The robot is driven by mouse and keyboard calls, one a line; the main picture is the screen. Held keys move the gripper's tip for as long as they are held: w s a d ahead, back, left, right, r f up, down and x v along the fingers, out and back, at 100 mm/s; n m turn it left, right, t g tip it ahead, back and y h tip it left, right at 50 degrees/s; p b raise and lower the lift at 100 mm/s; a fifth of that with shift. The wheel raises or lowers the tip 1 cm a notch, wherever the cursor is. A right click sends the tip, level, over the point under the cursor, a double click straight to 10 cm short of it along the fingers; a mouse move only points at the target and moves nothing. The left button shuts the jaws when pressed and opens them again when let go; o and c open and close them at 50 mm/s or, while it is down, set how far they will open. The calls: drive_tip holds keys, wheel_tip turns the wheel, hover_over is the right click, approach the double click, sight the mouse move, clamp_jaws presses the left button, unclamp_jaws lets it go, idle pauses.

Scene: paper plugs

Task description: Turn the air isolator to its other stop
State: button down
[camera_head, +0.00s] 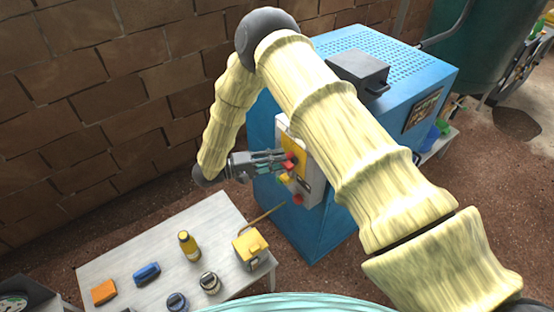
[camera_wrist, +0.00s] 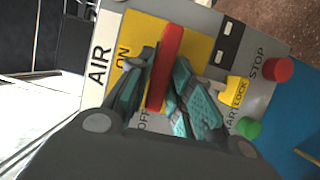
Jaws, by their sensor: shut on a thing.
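The air isolator is a red handle (camera_wrist: 167,62) on a yellow plate (camera_wrist: 194,48) marked ON and OFF, with AIR printed beside it. In the head view the red handle (camera_head: 289,160) sits on the grey panel (camera_head: 313,187) of the blue machine. My gripper (camera_wrist: 164,88) has its teal-padded fingers on both sides of the handle and is shut on it. In the wrist view the handle stands nearly upright, tilted slightly. The fingers hide part of the plate and the OFF lettering. In the head view my gripper (camera_head: 284,160) reaches the panel from the left.
A red STOP button (camera_wrist: 278,69), a green button (camera_wrist: 248,127) and a yellow LOCK part (camera_wrist: 236,91) sit close to the handle. A table (camera_head: 120,262) with bottles, jars and a yellow box (camera_head: 250,248) stands below left. A brick wall (camera_head: 100,90) is behind.

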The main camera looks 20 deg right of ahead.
drive_tip(key=c, duration=1.4)
unclamp_jaws()
drive_tip(key=a, duration=1.2)
drive_tip(key=shift+w+f, duration=0.1)
drive_tip(key=shift+w, duration=0.2)
